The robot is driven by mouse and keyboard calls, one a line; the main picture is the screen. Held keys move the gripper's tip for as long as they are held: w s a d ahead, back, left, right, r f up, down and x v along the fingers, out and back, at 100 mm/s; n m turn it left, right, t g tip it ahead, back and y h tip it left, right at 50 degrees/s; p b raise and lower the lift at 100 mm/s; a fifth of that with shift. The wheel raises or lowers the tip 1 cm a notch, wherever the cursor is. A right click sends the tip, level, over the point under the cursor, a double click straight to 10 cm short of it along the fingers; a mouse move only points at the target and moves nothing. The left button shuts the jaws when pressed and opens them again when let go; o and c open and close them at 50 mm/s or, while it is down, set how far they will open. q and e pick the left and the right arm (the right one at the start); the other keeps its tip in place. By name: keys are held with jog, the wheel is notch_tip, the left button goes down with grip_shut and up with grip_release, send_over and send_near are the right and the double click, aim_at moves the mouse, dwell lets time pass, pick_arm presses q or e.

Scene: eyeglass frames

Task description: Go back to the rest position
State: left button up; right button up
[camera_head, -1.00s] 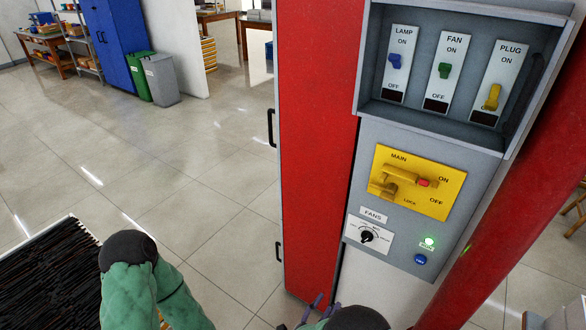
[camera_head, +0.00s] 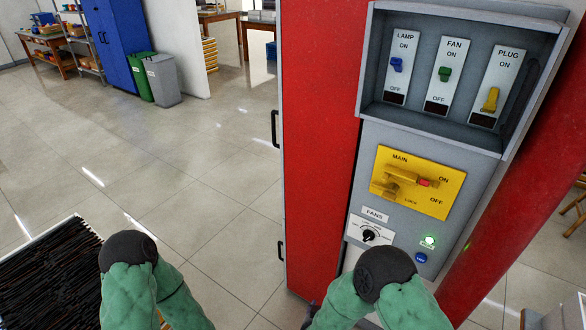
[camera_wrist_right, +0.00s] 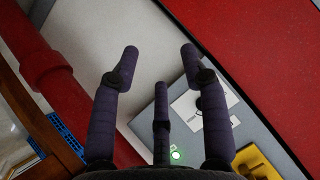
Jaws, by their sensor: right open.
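My right gripper (camera_wrist_right: 160,55) is open and empty in the right wrist view, its dark purple fingers spread apart. In the head view my right arm (camera_head: 385,290) bends in front of the panel's lower part, and the gripper is mostly hidden below it. My left arm (camera_head: 140,275) shows at the lower left, but its gripper is out of sight. The grey control panel (camera_head: 450,130) also shows in the wrist view (camera_wrist_right: 240,115), with the fingers apart from it as far as I can tell.
The panel carries a blue lamp switch (camera_head: 396,65), green fan switch (camera_head: 444,73), lowered yellow plug switch (camera_head: 490,100), yellow main handle (camera_head: 400,180), fans knob (camera_head: 368,235) and lit green light (camera_head: 429,241). A red cabinet (camera_head: 320,130) adjoins it. Open floor (camera_head: 190,160) lies left.

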jog(key=s+f+n+g+y, duration=0.2)
jog(key=s+f+g+y, duration=0.1)
jog(key=s, duration=0.6)
jog(key=s+d+f+n+g+y+p, duration=0.1)
jog(key=s+f+n+g+y, duration=0.2)
jog(key=s+g, duration=0.4)
notch_tip(320, 180, down, 2)
jog(key=shift+s+f+y+p, duration=0.15)
jog(key=shift+s+y+p, duration=0.25)
jog(key=shift+s, duration=0.45)
